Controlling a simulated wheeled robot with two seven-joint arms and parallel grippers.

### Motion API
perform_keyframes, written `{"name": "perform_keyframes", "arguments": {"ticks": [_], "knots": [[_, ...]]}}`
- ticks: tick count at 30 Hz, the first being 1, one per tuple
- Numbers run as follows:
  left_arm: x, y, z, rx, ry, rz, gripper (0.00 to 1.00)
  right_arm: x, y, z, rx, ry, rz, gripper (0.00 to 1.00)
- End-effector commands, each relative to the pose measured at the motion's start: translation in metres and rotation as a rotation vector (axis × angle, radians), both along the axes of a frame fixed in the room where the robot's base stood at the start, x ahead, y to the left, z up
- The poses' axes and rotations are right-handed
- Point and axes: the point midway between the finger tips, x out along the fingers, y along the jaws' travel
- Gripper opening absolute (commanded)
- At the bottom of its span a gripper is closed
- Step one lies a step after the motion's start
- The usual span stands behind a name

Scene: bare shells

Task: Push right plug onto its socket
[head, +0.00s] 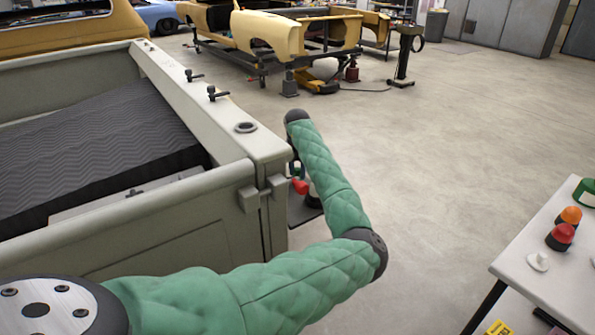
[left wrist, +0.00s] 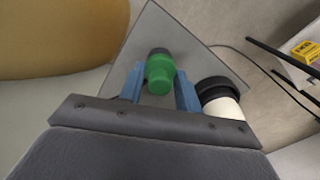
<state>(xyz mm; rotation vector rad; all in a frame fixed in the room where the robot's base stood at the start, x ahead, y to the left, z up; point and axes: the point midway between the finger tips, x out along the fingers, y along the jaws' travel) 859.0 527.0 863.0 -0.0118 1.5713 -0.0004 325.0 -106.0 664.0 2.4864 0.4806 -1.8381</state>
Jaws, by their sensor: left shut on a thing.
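My left gripper (left wrist: 160,76) has its two blue fingers closed on a green plug (left wrist: 159,72) with a dark end, in the left wrist view. A grey plate (left wrist: 113,73) lies beyond the plug; I cannot tell whether they touch. A white cylinder with a black collar (left wrist: 224,100) stands just right of the fingers. In the head view, the gripper is mostly hidden by my green-sleeved arm and the truck's corner. A small red piece (head: 300,187) shows there above a dark plate (head: 303,209). No socket is clearly identifiable. My right gripper is out of view.
A truck bed (head: 200,105) fills the left, its corner close to my forearm. A white table (head: 528,255) at right carries red, orange, green and white parts. A yellow car body (head: 268,35) stands at the back. The middle floor is clear.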

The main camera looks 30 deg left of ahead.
Motion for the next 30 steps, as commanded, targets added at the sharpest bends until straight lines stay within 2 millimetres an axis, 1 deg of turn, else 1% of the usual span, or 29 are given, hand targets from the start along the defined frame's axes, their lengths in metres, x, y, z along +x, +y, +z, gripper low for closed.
{"name": "perform_keyframes", "arguments": {"ticks": [16, 29, 30], "knots": [[0.0001, 0.0001, 0.0002, 0.0, 0.0, 0.0, 0.12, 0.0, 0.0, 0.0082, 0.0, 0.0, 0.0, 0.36], [0.0001, 0.0001, -0.0005, 0.0, 0.0, 0.0, 0.12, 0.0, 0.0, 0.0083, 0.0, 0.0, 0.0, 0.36], [0.0001, 0.0001, -0.0005, 0.0, 0.0, 0.0, 0.35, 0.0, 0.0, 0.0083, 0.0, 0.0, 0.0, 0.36]]}}
